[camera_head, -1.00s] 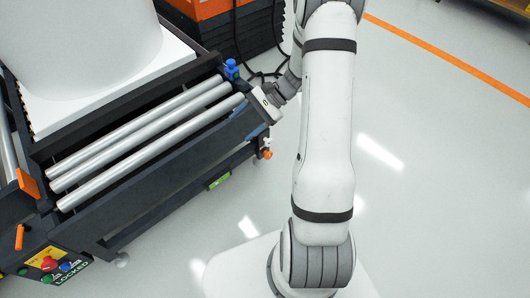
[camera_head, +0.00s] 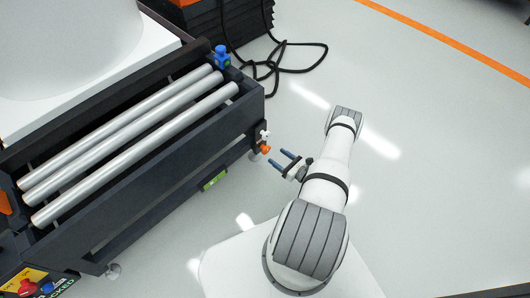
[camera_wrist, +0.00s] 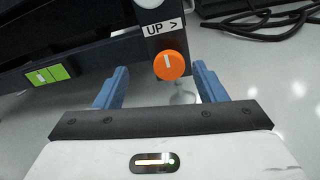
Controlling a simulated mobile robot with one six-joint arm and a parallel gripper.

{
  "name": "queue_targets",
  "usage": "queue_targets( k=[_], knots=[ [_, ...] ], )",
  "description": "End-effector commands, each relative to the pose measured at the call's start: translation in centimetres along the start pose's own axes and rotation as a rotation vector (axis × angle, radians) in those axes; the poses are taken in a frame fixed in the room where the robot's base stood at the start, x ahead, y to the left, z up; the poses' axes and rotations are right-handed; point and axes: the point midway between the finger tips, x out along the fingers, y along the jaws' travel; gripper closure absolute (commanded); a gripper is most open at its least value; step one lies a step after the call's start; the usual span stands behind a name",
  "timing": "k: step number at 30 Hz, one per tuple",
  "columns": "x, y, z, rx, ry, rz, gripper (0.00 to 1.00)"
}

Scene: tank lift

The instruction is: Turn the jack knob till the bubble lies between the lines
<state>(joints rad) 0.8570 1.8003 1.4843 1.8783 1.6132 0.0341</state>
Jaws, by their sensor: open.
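The orange jack knob (camera_head: 265,149) is on the near right corner of the dark roller stand. In the wrist view the knob (camera_wrist: 169,66) has a white line mark, under a label reading "UP >" (camera_wrist: 163,28). My gripper (camera_head: 280,158) is open and empty, its blue fingers pointing at the knob, a short gap away. In the wrist view the fingers stand left and right of the knob. The green level (camera_head: 213,181) is on the stand's long side; it also shows at the left of the wrist view (camera_wrist: 46,75). Its bubble is too small to place against the lines.
The roller stand (camera_head: 160,165) carries three steel rollers and a blue fitting (camera_head: 221,58). A white tank (camera_head: 60,40) stands beyond it. Black cables (camera_head: 290,65) lie on the floor behind. The floor right of my arm is clear.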

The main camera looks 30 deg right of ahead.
Motion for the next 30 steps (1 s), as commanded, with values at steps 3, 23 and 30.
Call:
queue_targets(
  k=[3, 23, 30],
  knots=[
    [-1.1, -0.2, -2.5, 0.024, -0.011, -0.058, 0.36],
    [6.7, -0.3, -3.0, 0.028, -0.012, -0.059, 0.36],
    [7.0, -0.3, -2.9, 0.029, -0.012, -0.059, 0.36]
  ],
)
